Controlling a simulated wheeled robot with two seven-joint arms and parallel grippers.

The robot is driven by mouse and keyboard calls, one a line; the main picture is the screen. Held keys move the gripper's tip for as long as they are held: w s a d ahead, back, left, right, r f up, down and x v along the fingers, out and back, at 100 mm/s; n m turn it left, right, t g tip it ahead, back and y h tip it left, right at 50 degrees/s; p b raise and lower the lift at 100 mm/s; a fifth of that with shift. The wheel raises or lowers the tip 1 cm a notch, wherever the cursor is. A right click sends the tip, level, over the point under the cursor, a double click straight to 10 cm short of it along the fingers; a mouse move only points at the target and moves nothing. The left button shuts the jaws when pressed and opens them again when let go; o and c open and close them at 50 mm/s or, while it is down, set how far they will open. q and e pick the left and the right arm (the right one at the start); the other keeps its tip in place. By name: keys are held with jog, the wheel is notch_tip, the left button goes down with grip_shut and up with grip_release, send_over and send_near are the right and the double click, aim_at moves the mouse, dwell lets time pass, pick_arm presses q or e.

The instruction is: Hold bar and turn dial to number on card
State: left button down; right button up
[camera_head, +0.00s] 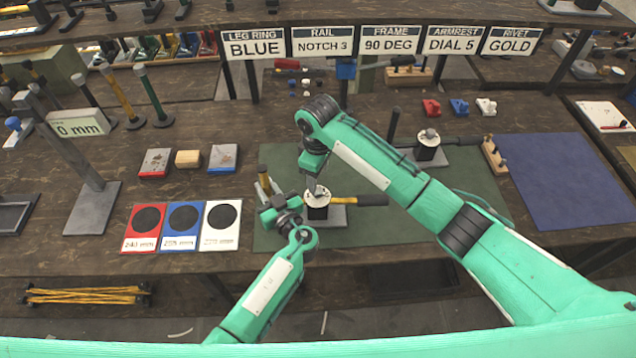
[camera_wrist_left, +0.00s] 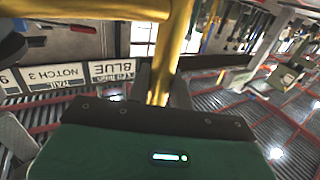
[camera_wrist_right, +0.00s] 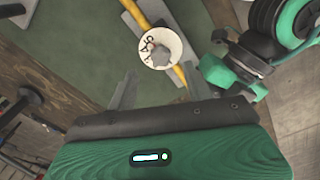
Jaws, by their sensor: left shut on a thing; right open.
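The white dial (camera_head: 317,197) has a grey knob and sits on a dark block on the green mat. It also shows in the right wrist view (camera_wrist_right: 152,60), with marks on its rim. My left gripper (camera_head: 268,203) is shut on this yellow bar (camera_wrist_left: 172,50). My right gripper (camera_head: 315,185) is open above the dial; the dial shows beyond its fingers (camera_wrist_right: 158,88). The card reading "ARMREST DIAL 5" (camera_head: 455,40) hangs at the back. The dial's setting is too small to read.
A yellow rod with a dark grip (camera_head: 370,200) lies right of the dial. A second dial station (camera_head: 428,138) stands further right behind my right arm. Red, blue and white cards (camera_head: 183,227) lie left of the green mat (camera_head: 380,238). The blue mat (camera_head: 570,180) is clear.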

aim_at(318, 189)
notch_tip(318, 189, up, 7)
jog(key=shift+o, duration=0.3)
jog(key=shift+f, duration=0.1)
dwell(0.4)
